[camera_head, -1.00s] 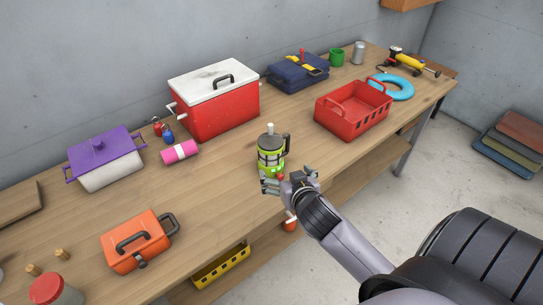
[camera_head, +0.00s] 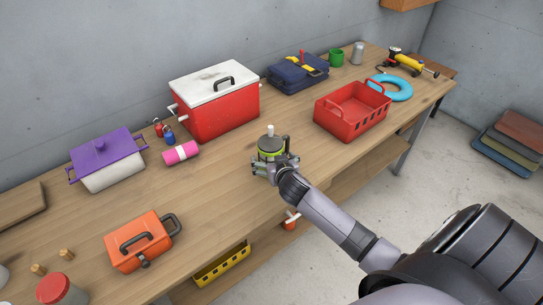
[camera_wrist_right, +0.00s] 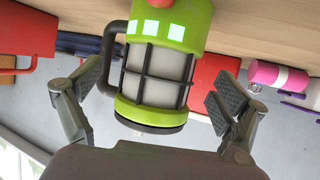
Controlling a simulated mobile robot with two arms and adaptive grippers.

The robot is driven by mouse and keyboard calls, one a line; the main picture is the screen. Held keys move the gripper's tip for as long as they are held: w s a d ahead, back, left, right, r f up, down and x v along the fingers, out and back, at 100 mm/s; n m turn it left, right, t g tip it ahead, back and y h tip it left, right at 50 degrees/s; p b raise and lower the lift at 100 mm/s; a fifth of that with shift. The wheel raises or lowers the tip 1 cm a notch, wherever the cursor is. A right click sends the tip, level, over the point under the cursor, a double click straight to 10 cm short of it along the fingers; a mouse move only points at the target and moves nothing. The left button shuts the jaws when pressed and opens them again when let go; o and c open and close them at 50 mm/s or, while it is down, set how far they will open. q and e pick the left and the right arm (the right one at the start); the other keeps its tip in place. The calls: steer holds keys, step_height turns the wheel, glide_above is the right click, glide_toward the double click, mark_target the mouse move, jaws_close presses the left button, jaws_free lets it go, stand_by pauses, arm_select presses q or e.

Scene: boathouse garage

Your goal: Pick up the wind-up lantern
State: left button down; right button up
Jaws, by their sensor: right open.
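The wind-up lantern (camera_head: 271,146) stands upright on the wooden workbench, with a lime-green body, a dark cage and a black side handle. It also shows in the right wrist view (camera_wrist_right: 158,75), where it appears upside down. My right gripper (camera_head: 272,168) is at the lantern's near side and hides its lower part. In the right wrist view the right gripper's two fingers (camera_wrist_right: 160,95) are spread apart, one on each side of the lantern, with a gap at both sides. The handle is close to the left finger in that view. My left gripper is not in view.
A red crate (camera_head: 326,125) stands right of the lantern. A red cooler with white lid (camera_head: 222,112) stands behind it, near a pink roll (camera_head: 181,153). An orange case (camera_head: 137,248) is at the front left. Bare bench surface surrounds the lantern.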

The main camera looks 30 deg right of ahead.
steer(key=shift+x, duration=1.65)
steer(key=shift+c, duration=0.3)
steer(key=c, duration=1.6)
steer(key=shift+c, duration=0.3)
steer(key=shift+r, duration=0.15)
